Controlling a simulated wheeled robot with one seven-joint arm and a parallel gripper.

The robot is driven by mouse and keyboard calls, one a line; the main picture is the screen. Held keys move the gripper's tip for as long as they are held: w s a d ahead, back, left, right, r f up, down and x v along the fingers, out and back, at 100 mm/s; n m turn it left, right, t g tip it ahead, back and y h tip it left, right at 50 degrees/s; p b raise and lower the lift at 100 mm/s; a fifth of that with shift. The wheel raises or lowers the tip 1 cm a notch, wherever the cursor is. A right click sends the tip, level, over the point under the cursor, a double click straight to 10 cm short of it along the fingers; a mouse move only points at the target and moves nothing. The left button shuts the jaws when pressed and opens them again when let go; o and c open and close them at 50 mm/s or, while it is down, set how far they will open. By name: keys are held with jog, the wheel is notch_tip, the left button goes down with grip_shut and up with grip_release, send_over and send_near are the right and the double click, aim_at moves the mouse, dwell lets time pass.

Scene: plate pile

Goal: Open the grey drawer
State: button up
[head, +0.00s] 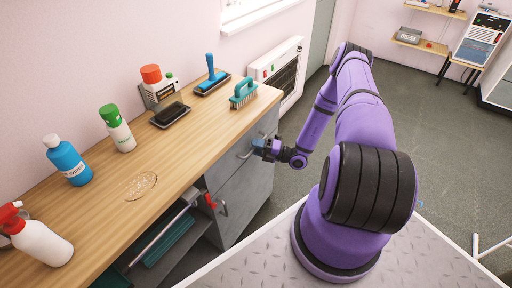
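The grey drawer (226,171) is in the upper part of a grey cabinet under the wooden worktop, at the middle of the head view. Its front looks flush with the cabinet. It has a silver bar handle (245,153). My gripper (257,147) is at the right end of this handle, with its dark fingers pointing left toward the drawer front. The fingers are small and partly merge with the handle, so I cannot tell whether they touch it, or whether they are open or shut.
Below is a grey cabinet door (241,201) with another handle (222,207). A red-ended item (210,201) hangs beside it. Bottles, brushes and a black tray stand on the worktop (98,220). Open grey floor (430,130) lies to the right.

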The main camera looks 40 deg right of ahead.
grip_shut()
jog(key=shift+s, duration=0.1)
jog(key=s+d, duration=0.4)
jog(key=s, duration=0.8)
jog(key=s+d, duration=0.4)
jog(key=s, duration=0.8)
jog(key=shift+s+d, duration=0.2)
jog(key=shift+d, duration=0.2)
grip_release()
